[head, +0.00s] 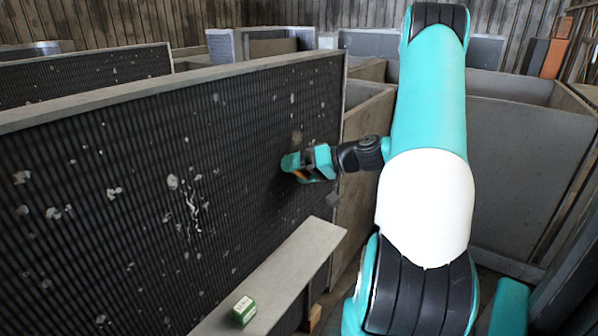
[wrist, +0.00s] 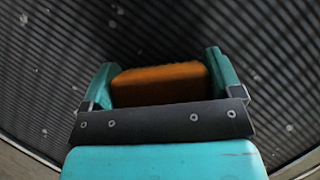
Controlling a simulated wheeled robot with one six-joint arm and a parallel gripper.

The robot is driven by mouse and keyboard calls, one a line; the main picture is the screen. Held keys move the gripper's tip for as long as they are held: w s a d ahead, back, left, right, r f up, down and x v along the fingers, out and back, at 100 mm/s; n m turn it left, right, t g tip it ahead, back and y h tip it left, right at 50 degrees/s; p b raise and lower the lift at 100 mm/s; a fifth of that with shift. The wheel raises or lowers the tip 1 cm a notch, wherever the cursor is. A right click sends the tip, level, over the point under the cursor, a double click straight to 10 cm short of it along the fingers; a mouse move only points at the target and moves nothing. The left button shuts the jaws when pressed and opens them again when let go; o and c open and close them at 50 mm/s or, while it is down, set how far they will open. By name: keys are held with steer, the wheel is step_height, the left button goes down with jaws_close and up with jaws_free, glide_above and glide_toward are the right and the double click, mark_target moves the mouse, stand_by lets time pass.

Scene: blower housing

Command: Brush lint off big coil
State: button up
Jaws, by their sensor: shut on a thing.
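The big coil (head: 150,190) is a tall dark finned panel on the left of the head view, with pale lint tufts scattered over its face. A stringy white patch of lint (head: 193,205) is on its middle. The coil also fills the back of the wrist view (wrist: 275,60). My gripper (head: 292,165) is near the right part of the coil's face. In the wrist view its jaws (wrist: 160,80) are shut on an orange block-like thing, likely the brush (wrist: 160,78). Its far side is hidden, so I cannot tell whether it touches the fins.
A grey ledge (head: 285,265) runs below the coil, with a small green and white box (head: 243,310) on it. Another finned coil (head: 85,70) stands behind at the left. Grey panels (head: 525,165) stand on the right.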

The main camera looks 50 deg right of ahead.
mark_target(294, 132)
steer(key=shift+r+p, duration=0.75)
steer(key=shift+r, duration=0.65)
steer(key=shift+d+r+p, duration=0.5)
steer(key=shift+r+p, duration=0.25)
steer(key=shift+r, duration=0.1)
steer(key=shift+d+r+p, duration=0.5)
steer(key=shift+r+p, duration=0.25)
steer(key=shift+r, duration=0.05)
steer(key=shift+w+d+r+p, duration=0.1)
steer(key=shift+d+r+p, duration=0.4)
steer(key=shift+r+p, duration=0.3)
steer(key=shift+w+d+r+p, duration=0.1)
steer(key=shift+d+r+p, duration=0.4)
steer(key=shift+r+p, duration=0.25)
steer(key=shift+f+b, duration=2.7)
steer(key=shift+f, duration=0.6)
steer(key=shift+r+p, duration=2.55)
steer(key=shift+r, duration=0.85)
steer(key=shift+s+f+b, duration=0.15)
steer(key=shift+f+b, duration=1.25)
steer(key=shift+f, duration=0.45)
steer(key=shift+f+b, duration=1.2)
steer(key=shift+f, duration=0.3)
steer(key=shift+r+p, duration=2.55)
steer(key=shift+r, duration=0.8)
steer(key=shift+w, duration=0.2)
